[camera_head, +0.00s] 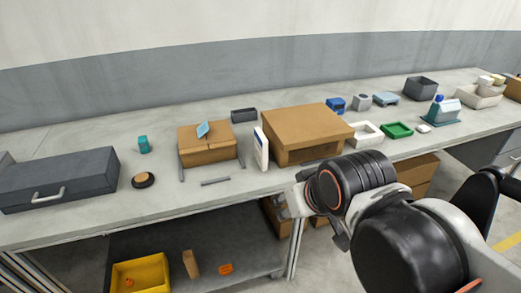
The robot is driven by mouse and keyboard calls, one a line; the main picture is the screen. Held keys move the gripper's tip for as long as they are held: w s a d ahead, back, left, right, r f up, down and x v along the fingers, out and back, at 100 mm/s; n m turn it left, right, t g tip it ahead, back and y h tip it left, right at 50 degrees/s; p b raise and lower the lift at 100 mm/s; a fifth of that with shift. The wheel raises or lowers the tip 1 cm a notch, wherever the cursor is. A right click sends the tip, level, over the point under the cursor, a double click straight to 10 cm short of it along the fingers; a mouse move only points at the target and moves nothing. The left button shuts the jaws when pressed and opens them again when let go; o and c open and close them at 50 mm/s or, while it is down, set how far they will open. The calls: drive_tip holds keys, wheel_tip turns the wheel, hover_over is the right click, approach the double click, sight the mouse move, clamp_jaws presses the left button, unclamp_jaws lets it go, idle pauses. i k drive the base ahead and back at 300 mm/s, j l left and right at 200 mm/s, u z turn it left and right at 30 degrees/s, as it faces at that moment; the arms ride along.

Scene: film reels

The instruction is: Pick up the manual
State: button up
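A thin white booklet-like item with a blue edge (261,148) stands upright on the workbench, against the left side of a large cardboard box (304,128). It may be the manual; its print is too small to read. A small light-blue flat item (203,130) rests tilted on a smaller cardboard box (207,153) to its left. My gripper (281,209) is in front of the bench's front edge, below and right of the white item and apart from it. My arm hides much of it, and its finger opening is unclear.
A dark grey case (58,180), a teal item (144,144) and a round black-and-tan item (143,180) are on the left. A grey bar (215,181) lies near the front. White (365,133) and green trays (397,130) stand right. A yellow bin (141,274) is on the lower shelf.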

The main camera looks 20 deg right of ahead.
sight(260, 142)
drive_tip(key=j+z, duration=0.15)
drive_tip(key=z, duration=0.4)
drive_tip(key=k+j+z, duration=0.15)
drive_tip(key=j, duration=0.25)
drive_tip(key=k+j+z, duration=0.15)
drive_tip(key=j, duration=0.3)
drive_tip(key=k+j+z, duration=0.2)
drive_tip(key=j, duration=0.15)
drive_tip(key=k+j+z, duration=0.15)
drive_tip(key=j, duration=0.2)
drive_tip(key=k+j, duration=0.35)
drive_tip(key=j, duration=0.1)
